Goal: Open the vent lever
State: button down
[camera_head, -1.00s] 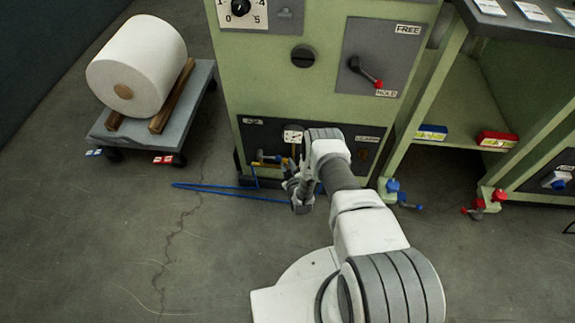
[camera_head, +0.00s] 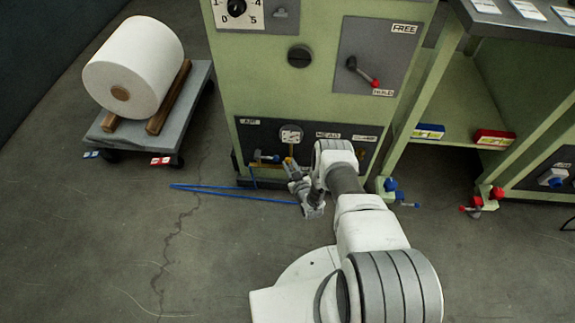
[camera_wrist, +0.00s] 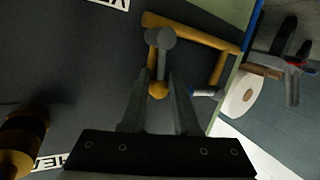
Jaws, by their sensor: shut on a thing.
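In the head view, my gripper (camera_head: 294,176) is at the low black panel (camera_head: 254,139) of the green cabinet, and my wrist hides part of that panel.
A blue hose (camera_head: 225,191) lies on the floor. A cart (camera_head: 110,146) with a white roll (camera_head: 133,62) stands left. A green shelf (camera_head: 465,110) stands right.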

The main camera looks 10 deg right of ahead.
jog(key=shift+d+m+t, duration=0.4)
jog(key=shift+m, duration=0.3)
jog(key=c, duration=0.7)
grip_release()
jog(key=shift+s, duration=0.1)
jog(key=shift+s, duration=0.2)
